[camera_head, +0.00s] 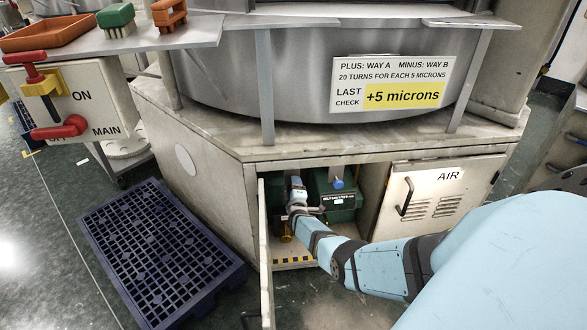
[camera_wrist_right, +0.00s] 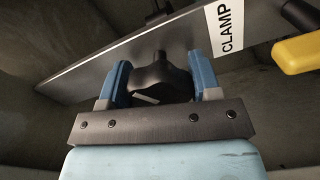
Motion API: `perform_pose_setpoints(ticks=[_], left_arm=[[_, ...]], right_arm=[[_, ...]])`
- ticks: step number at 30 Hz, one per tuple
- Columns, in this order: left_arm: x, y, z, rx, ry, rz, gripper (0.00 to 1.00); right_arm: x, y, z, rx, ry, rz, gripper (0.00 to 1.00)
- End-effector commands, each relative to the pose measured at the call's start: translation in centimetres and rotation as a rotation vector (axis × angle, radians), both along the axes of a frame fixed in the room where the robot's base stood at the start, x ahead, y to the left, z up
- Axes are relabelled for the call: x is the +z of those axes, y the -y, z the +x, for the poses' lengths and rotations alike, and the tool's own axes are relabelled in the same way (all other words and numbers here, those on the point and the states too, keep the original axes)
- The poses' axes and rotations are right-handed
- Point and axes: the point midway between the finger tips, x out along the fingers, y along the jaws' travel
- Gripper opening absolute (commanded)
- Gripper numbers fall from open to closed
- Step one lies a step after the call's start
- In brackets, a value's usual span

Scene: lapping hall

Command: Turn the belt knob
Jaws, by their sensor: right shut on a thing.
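My right arm reaches into the open cabinet under the big round machine. My right gripper (camera_head: 297,190) is small and partly hidden there in the head view. In the right wrist view, the gripper (camera_wrist_right: 158,68) is shut on a black lobed knob (camera_wrist_right: 160,80), one blue finger on each side. The knob sits in front of a grey plate (camera_wrist_right: 100,78) with a "CLAMP" label (camera_wrist_right: 225,27) to the right. My left gripper is out of view.
A yellow handle (camera_wrist_right: 298,53) is close on the right in the wrist view. The cabinet door (camera_head: 264,265) stands open, left of my arm. The "AIR" door (camera_head: 440,195) is on the right. A blue pallet (camera_head: 150,250) lies on the floor at left.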

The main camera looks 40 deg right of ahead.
Motion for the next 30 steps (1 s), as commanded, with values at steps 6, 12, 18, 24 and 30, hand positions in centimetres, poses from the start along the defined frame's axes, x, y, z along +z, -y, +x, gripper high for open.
perform_pose_setpoints(ticks=[6,12,18,24,30], left_arm=[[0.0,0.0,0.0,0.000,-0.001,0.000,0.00],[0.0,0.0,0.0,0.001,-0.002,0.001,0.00],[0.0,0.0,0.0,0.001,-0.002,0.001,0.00],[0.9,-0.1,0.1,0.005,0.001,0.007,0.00],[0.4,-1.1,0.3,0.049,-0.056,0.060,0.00]], right_arm=[[-0.1,0.0,-0.1,-0.001,-0.001,0.001,0.34],[-0.1,0.0,-0.1,-0.001,-0.001,0.001,0.83],[0.0,0.0,0.0,-0.001,0.000,0.000,0.83],[0.3,-0.5,-0.6,0.000,-0.001,0.001,0.83],[0.5,-2.3,-3.2,0.001,-0.003,0.001,0.83]])
